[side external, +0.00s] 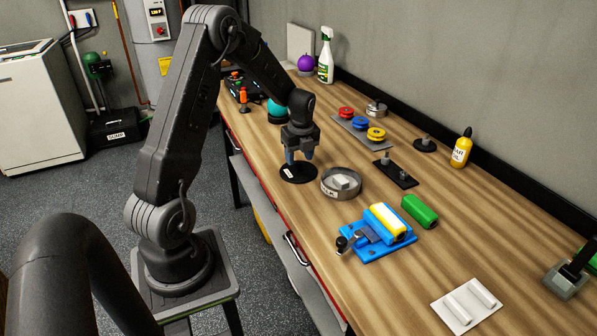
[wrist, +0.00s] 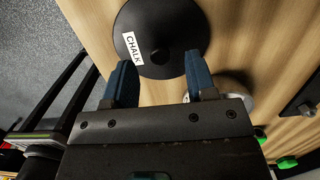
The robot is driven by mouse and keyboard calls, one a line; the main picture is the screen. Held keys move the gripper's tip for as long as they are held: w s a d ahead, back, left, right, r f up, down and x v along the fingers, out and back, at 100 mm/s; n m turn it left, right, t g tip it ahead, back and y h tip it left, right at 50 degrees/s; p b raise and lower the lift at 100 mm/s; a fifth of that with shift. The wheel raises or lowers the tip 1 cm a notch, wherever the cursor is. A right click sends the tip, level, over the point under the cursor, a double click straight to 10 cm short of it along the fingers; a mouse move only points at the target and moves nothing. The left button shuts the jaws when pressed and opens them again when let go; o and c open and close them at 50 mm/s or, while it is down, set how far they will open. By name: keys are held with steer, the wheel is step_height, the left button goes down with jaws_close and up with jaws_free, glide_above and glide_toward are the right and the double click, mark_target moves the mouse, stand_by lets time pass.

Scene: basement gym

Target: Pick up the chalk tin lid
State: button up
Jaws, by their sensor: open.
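The chalk tin lid is a flat black disc (side external: 299,175) with a white label, lying on the wooden bench near its front edge. In the wrist view the lid (wrist: 185,50) has a small dark central knob and a label reading CHALK. My gripper (side external: 299,160) is just above the lid in the side view. In the wrist view its two blue fingers (wrist: 160,85) are apart, with nothing between them, and the knob lies ahead of the gap. The open round metal tin (side external: 327,191) stands right of the lid, with white blocks (side external: 346,182) inside.
A blue vise (side external: 374,247) holding a yellow-and-white block, a green block (side external: 419,211) and a dark plate with pegs (side external: 396,174) stand to the right. Coloured discs (side external: 363,124) sit on a grey plate behind. A teal ball (side external: 277,108) is left of my gripper.

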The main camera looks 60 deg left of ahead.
mark_target(299, 163)
step_height(299, 163, down, 3)
steer(key=shift+a+f, duration=0.1)
steer(key=shift+a, duration=0.05)
jaws_close()
stand_by(0.4)
